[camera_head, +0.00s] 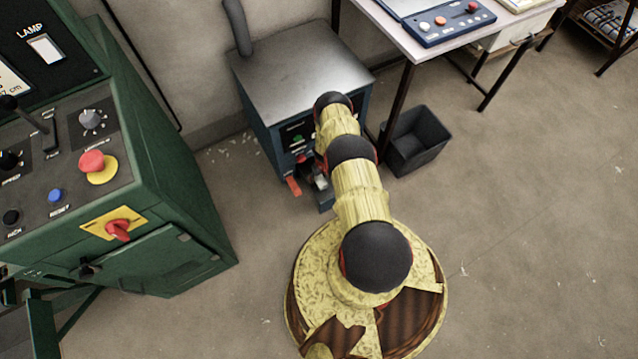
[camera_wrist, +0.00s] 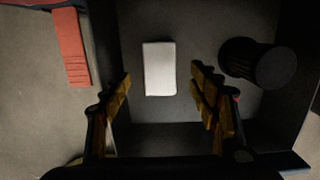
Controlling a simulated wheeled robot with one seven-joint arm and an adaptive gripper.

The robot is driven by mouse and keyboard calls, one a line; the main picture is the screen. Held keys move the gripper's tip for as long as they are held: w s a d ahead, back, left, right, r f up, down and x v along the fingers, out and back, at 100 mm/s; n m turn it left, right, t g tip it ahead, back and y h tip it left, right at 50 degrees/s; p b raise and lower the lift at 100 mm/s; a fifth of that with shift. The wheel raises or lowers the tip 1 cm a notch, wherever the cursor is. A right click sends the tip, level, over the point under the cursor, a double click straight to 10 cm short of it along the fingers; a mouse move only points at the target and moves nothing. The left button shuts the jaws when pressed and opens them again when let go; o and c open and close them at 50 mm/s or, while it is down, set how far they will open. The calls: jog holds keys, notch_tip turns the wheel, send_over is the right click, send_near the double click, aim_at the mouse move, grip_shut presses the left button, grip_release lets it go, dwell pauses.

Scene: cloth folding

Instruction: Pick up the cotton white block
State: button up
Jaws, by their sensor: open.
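The white block (camera_wrist: 159,68) shows in the wrist view as a pale upright rectangle. It lies on the dark floor of a grey compartment (camera_wrist: 205,22) with raised walls. My gripper (camera_wrist: 160,78) is open, with one brown finger to the left of the block and one to the right. Gaps show between the block and both fingers, and nothing is held. I cannot tell the height of the fingertips above the block. In the head view my arm largely hides this spot at the front of the blue cabinet (camera_head: 262,118).
A dark cylinder (camera_wrist: 258,63) stands right of the block, close to the right finger. An orange-red bar (camera_wrist: 70,45) lies to the left, outside the compartment. A black bin (camera_head: 415,140) stands right of the cabinet, and a green control machine (camera_head: 165,175) stands left.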

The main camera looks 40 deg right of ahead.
aim_at(320, 180)
jog(key=shift+w+f+b, duration=0.15)
jog(key=shift+f+b, duration=0.9)
jog(key=shift+f, duration=0.3)
jog(key=shift+w+f+b, duration=0.15)
jog(key=shift+f+b, duration=0.9)
jog(key=shift+f, duration=0.3)
jog(key=shift+f, duration=0.25)
jog(key=c, duration=1)
